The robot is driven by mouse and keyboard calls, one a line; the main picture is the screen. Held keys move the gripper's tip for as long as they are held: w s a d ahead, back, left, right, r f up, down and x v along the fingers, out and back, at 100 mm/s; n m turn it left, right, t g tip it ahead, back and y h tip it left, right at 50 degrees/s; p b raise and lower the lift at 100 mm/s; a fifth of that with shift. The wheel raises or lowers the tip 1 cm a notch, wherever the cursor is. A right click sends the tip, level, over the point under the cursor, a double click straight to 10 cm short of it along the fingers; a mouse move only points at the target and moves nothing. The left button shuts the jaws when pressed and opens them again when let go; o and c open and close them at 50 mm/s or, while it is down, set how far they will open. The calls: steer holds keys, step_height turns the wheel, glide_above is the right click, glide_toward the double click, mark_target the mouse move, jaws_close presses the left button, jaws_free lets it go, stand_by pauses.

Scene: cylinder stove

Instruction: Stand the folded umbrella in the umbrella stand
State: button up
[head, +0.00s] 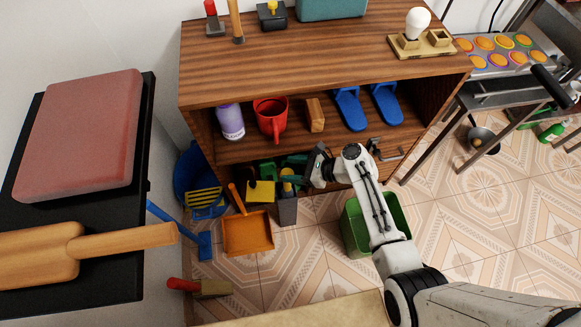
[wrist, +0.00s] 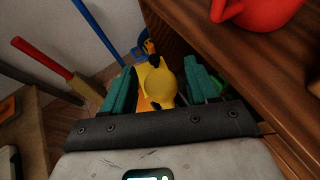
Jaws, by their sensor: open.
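My gripper (head: 291,172) is low in front of the shelf unit, with its teal fingers pointing left. In the wrist view my gripper (wrist: 160,88) is open, with its fingers apart on both sides of a rounded yellow object (wrist: 160,80). I cannot tell whether this object touches the fingers or whether it is part of the folded umbrella. A narrow grey upright holder (head: 288,211), possibly the umbrella stand, is on the floor just below my gripper. No folded umbrella can be made out for certain.
The wooden shelf unit (head: 330,75) rises close behind my gripper. A green bin (head: 354,232) stands right. Tiled floor is open at right.

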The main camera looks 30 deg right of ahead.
steer(key=p+v, duration=0.2)
steer(key=v, duration=0.7)
steer(key=shift+s+d+r, duration=0.2)
steer(key=shift+s+d, duration=0.05)
stand_by(0.5)
